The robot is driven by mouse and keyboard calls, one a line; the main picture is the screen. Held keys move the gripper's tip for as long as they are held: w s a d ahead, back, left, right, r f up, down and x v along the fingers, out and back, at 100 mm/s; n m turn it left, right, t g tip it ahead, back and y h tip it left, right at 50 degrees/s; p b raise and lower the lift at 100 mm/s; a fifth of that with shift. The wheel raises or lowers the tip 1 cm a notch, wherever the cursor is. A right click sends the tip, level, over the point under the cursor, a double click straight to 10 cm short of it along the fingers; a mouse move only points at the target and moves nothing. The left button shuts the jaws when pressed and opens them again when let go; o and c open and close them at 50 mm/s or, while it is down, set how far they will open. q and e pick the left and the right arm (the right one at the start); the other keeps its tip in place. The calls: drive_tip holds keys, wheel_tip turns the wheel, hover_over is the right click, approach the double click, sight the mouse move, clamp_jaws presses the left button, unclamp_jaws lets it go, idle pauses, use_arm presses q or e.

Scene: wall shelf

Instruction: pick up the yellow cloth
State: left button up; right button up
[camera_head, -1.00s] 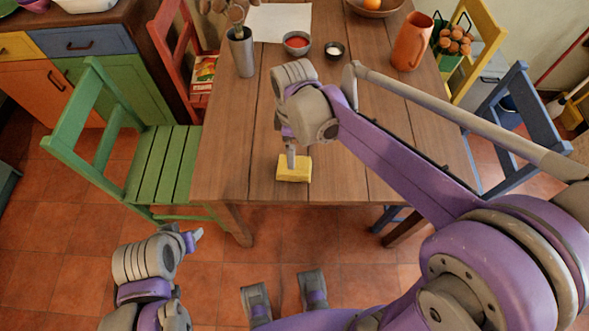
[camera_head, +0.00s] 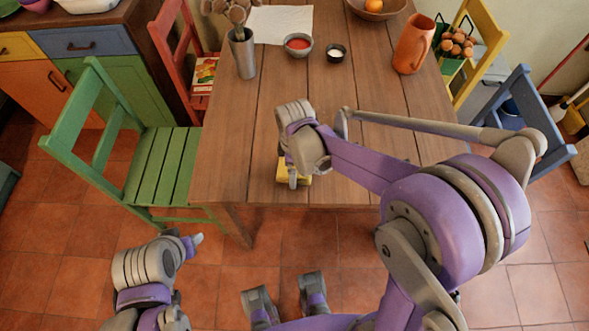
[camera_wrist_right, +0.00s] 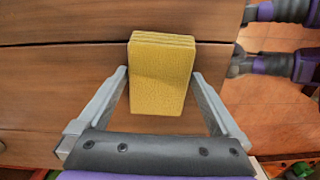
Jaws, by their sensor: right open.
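The yellow cloth (camera_head: 302,181) lies at the front edge of the wooden table, partly hidden behind my right gripper in the head view. In the right wrist view the cloth (camera_wrist_right: 161,75) looks like a folded, layered rectangular pad. My right gripper (camera_head: 292,184) is over the cloth, pointing down. Its two fingers (camera_wrist_right: 162,95) stand apart on either side of the cloth's nearer part, with a gap at each side. My left gripper (camera_head: 196,239) is low at the left, away from the table, and its jaws are too small to read.
The wooden table (camera_head: 235,130) has clear room around the cloth. Farther back stand a metal utensil cup (camera_head: 243,55), a red-filled bowl (camera_head: 298,43), a small dark bowl (camera_head: 335,52) and an orange pitcher (camera_head: 412,45). A green chair (camera_head: 155,165) and a blue chair (camera_head: 515,110) flank the table.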

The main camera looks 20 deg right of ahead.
drive_tip(key=c, duration=1.1)
drive_tip(key=shift+r, duration=0.15)
wheel_tip(320, 180, up, 10)
drive_tip(key=shift+f+p, duration=0.1)
drive_tip(key=shift+p, duration=0.45)
drive_tip(key=o, duration=0.7)
drive_tip(key=shift+c, duration=0.2)
drive_tip(key=c, duration=0.5)
